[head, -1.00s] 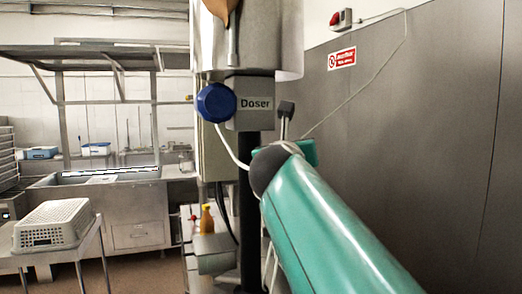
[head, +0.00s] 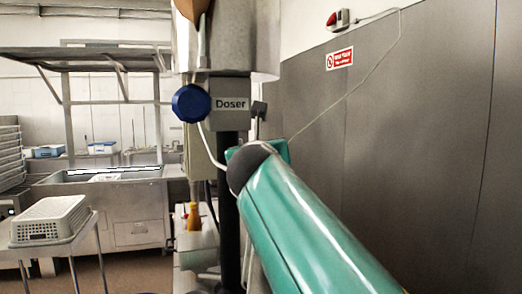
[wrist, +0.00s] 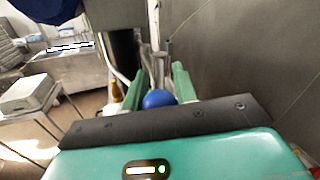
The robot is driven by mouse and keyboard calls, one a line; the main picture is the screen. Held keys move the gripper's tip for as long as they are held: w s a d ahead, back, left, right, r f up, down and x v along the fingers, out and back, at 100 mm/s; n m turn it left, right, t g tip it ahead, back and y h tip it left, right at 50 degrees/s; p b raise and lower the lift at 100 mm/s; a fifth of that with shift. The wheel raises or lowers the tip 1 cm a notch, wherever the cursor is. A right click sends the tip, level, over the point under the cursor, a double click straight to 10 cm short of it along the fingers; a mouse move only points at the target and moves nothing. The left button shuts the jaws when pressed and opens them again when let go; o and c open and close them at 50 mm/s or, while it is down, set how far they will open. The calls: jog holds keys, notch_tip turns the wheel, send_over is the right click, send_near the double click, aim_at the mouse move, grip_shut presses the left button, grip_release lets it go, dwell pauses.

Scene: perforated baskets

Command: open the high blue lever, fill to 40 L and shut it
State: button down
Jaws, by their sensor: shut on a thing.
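A blue ball knob (wrist: 158,99), which looks like the end of the blue lever, sits between the two green fingers of my gripper (wrist: 160,86) in the wrist view. The gripper is shut on it. In the head view my teal arm covers the lever, and only a green bit of the gripper shows past the dark wrist joint. The grey box marked "Doser" (head: 230,104), with a round blue part (head: 190,103) on its left, hangs under a metal cylinder (head: 240,45). No litre reading is visible.
A grey wall (head: 400,150) stands close on the right. A perforated basket (head: 50,219) rests on a metal table at the left. A steel sink (head: 105,176) is behind. A yellow bottle (head: 194,216) stands below the doser. Open floor lies at lower left.

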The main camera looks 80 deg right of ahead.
dwell(0.5)
jog(key=c, duration=1.1)
grip_release()
jog(key=shift+w, duration=0.1)
jog(key=shift+c, duration=0.2)
jog(key=s+a, duration=0.1)
jog(key=a, duration=1.2)
jog(key=shift+s+a, duration=0.2)
jog(key=shift+a, duration=0.15)
jog(key=shift+w, duration=0.1)
